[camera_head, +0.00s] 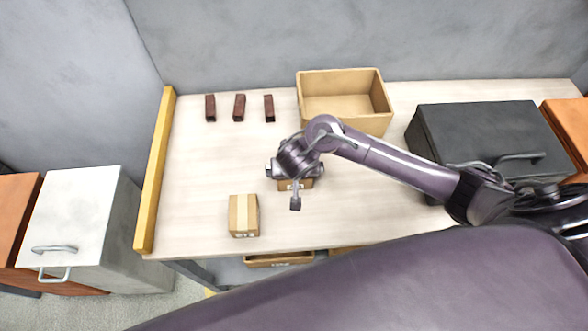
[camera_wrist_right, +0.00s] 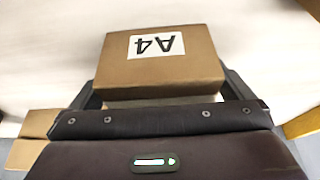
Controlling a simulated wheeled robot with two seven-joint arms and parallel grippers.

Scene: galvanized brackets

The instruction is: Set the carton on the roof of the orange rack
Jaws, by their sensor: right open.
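My right gripper (camera_head: 283,188) comes in from the right and is over a small brown carton (camera_head: 296,184), whose front shows below the wrist. In the right wrist view, a carton marked A4 (camera_wrist_right: 160,68) sits between the two open fingers (camera_wrist_right: 162,88); I cannot tell whether they touch it. A second carton (camera_head: 243,215) with a pale tape strip stands left of the gripper, near the table's front edge. Orange bodies show at the far right (camera_head: 570,122) and far left (camera_head: 14,215); I cannot tell which is the rack. My left gripper is not in view.
An open tan bin (camera_head: 345,78) stands at the back, with several dark red blocks (camera_head: 239,107) left of it. A black box with a handle (camera_head: 478,128) stands at the right. A yellow rail (camera_head: 155,175) bounds the left edge. A white cabinet (camera_head: 72,215) stands beyond it.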

